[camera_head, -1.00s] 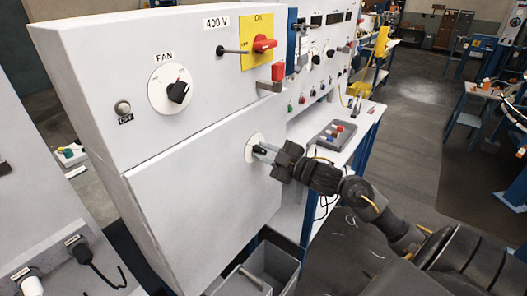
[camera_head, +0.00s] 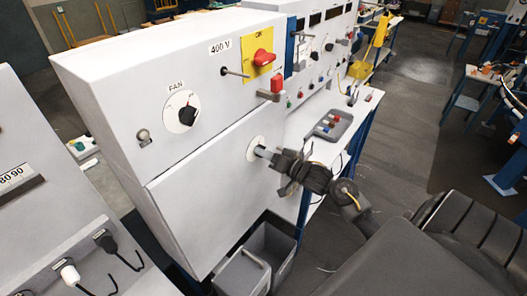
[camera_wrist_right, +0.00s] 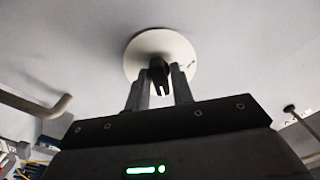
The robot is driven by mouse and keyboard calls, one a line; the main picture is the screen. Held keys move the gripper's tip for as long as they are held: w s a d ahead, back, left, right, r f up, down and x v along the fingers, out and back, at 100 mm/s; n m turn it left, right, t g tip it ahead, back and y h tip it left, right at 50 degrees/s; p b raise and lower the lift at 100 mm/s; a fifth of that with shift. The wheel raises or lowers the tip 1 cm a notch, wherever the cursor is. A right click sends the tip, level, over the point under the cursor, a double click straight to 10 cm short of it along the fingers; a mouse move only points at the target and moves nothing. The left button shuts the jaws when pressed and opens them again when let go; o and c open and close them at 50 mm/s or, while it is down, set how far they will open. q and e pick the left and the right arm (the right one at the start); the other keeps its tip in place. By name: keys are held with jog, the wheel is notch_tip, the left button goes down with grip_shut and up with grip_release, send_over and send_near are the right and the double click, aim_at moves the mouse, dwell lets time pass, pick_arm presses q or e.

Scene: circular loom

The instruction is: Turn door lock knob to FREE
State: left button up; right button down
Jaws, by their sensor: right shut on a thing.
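The door lock knob is a small black knob (camera_wrist_right: 158,70) on a round white plate (camera_wrist_right: 160,48) in the right wrist view. The plate also shows on the lower door (camera_head: 205,195) of the white cabinet in the head view (camera_head: 256,143). My right gripper (camera_head: 262,153) reaches the plate from the right and is shut on the knob, a finger on each side of it. The plate's markings are too small or covered to read, so I cannot tell the knob's setting. My left gripper is in neither view.
Above the door are the FAN dial (camera_head: 182,112), a red switch on a yellow plate (camera_head: 263,58) and a red-topped latch (camera_head: 277,86). A grey bin (camera_head: 268,250) stands below. A side bench holds a grey tray (camera_head: 334,125). Open floor lies to the right.

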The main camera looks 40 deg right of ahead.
jog(key=shift+m, duration=0.5)
jog(key=c, duration=1.4)
grip_release()
jog(key=v, duration=0.7)
